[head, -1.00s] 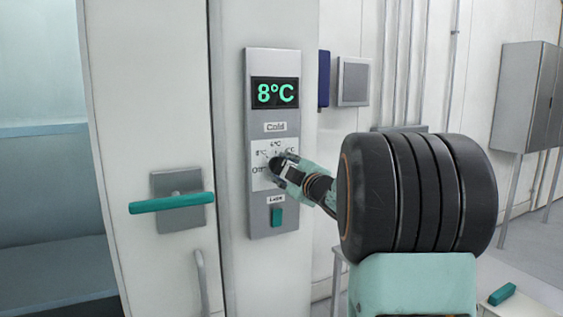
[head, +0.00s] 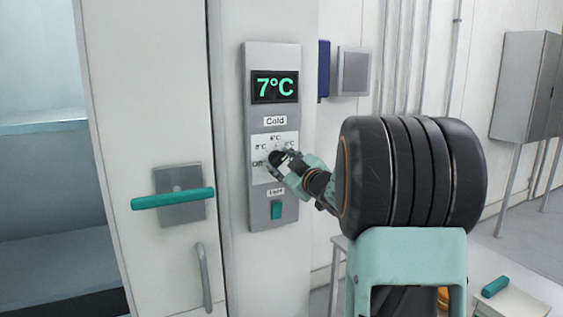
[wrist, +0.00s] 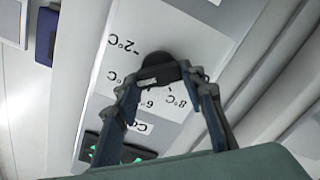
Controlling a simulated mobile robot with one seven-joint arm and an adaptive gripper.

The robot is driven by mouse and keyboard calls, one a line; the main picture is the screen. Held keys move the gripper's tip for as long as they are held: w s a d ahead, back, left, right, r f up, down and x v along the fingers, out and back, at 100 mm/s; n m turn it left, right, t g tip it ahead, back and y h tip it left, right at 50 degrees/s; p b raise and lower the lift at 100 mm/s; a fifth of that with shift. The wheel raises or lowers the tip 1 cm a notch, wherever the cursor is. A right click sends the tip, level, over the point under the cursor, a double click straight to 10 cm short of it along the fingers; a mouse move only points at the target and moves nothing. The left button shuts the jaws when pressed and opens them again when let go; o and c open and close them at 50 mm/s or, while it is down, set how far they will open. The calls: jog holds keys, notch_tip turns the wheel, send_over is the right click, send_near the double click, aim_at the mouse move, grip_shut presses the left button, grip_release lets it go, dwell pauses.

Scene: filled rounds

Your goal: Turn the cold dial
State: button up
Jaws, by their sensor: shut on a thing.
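The cold dial is a dark round knob (wrist: 160,70) on a white scale plate (head: 266,143) on the grey wall panel. The wrist view shows the scale upside down, with marks including 8°C, 6°C and -2°C. The label above the plate reads "Cold". The green display (head: 274,87) at the panel's top reads 7°C. My gripper (head: 279,160) is shut on the dial, with a finger on each side of it in the wrist view (wrist: 163,85). In the head view my fingers hide most of the dial.
A teal switch (head: 276,210) sits low on the panel, under a small label. A white door with a teal handle (head: 173,198) is to the left. A bench with a teal object (head: 496,286) is at lower right.

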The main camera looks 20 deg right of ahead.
jog(key=o, duration=1.2)
jog(key=shift+c, duration=0.2)
jog(key=s, duration=1.2)
jog(key=shift+d, duration=0.25)
